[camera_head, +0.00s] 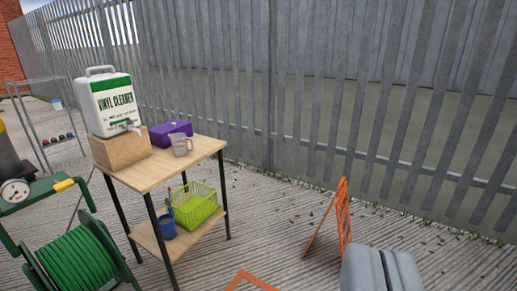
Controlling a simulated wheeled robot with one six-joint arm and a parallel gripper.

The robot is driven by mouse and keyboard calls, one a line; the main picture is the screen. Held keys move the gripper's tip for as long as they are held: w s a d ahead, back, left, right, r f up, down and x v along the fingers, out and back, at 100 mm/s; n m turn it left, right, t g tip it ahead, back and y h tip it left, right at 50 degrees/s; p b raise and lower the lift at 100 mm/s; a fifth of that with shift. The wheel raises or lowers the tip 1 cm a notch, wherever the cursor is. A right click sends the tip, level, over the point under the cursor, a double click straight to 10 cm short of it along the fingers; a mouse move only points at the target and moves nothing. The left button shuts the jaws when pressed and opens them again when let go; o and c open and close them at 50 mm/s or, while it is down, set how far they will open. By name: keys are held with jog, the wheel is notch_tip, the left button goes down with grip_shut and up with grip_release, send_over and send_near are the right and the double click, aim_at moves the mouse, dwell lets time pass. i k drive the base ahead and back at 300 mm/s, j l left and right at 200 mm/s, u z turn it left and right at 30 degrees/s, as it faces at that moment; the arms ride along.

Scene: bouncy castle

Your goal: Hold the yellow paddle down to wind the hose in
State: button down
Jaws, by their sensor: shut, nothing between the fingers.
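The yellow paddle (64,185) sticks out from the green frame of the hose reel at the left edge. The green hose (78,262) is wound in coils on the reel (122,262) below it, and the reel is cut off by the picture's lower edge. A round white gauge (14,191) sits on the frame left of the paddle. My gripper (380,256) is at the lower right, shut and empty. It is well apart from the paddle, with the table between them in the picture.
A wooden table (193,157) carries a vinyl cleaner jug (110,104) on a block, a purple box (170,133) and a clear measuring jug (181,145). Its lower shelf holds a green basket (195,205) and blue cup (167,228). An orange folding stand (343,215) stands before the metal fence (300,110).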

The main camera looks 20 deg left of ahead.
aim_at(59, 186)
jog(key=i+j+u, duration=0.15)
jog(key=u, duration=0.25)
jog(key=i+u, duration=0.3)
jog(key=u, duration=0.15)
jog(key=i+u, duration=0.25)
jog(key=u, duration=0.15)
jog(key=i+l+u, duration=0.1)
jog(key=i+u, duration=0.15)
jog(key=u, duration=0.2)
jog(key=i+u, duration=0.15)
jog(key=i, duration=0.05)
